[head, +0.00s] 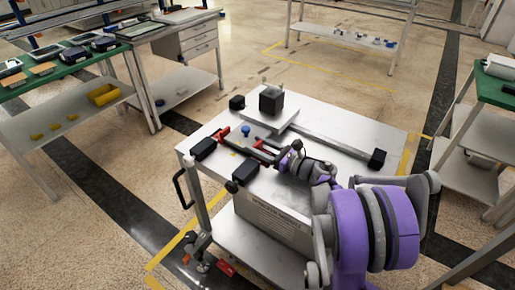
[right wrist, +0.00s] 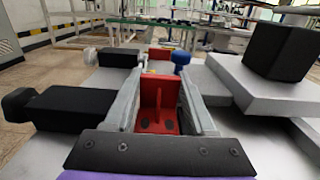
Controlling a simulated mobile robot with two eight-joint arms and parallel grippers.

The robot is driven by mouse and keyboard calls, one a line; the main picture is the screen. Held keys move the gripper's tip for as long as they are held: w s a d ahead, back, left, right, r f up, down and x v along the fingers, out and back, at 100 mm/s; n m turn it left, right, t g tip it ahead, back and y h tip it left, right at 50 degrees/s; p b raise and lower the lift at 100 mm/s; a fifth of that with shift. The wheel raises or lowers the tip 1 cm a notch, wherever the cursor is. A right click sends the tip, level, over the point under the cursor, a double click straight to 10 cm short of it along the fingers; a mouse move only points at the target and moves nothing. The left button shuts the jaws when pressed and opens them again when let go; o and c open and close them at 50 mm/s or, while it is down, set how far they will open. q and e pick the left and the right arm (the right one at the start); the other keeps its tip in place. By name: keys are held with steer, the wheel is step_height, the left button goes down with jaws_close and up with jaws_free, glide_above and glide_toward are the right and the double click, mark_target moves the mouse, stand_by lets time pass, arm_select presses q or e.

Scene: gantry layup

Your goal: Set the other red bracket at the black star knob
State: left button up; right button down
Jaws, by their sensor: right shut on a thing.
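My right gripper (head: 268,152) is shut on a red bracket (head: 259,156), low over the near left part of the cart top. In the right wrist view the held red bracket (right wrist: 158,108) stands between the two grey fingers. Another red bracket (head: 222,134) is at the cart's left end, by a black block (head: 203,148); it also shows beyond the fingers in the wrist view (right wrist: 158,56). A blue knob (head: 245,130) is to its right. Black knob-like parts are on the cart, including one at the wrist view's left (right wrist: 17,104); I cannot tell which is the star knob. My left gripper is not in view.
The white cart top (head: 325,150) carries a raised plate (head: 269,119) with a black cube (head: 271,100). A long bar (head: 330,141) ends at a black block (head: 377,159). Another black block (head: 243,173) is at the near edge. A green-topped bench (head: 75,64) stands back left.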

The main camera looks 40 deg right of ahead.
steer(key=shift+f, duration=0.1)
steer(key=shift+c, duration=1.1)
jaws_free()
steer(key=shift+f, duration=0.15)
steer(key=shift+r, duration=0.2)
steer(key=shift+s, duration=0.35)
steer(key=p+v, duration=0.1)
steer(key=v, duration=1)
steer(key=shift+s+d, duration=0.15)
steer(key=shift+r, duration=0.15)
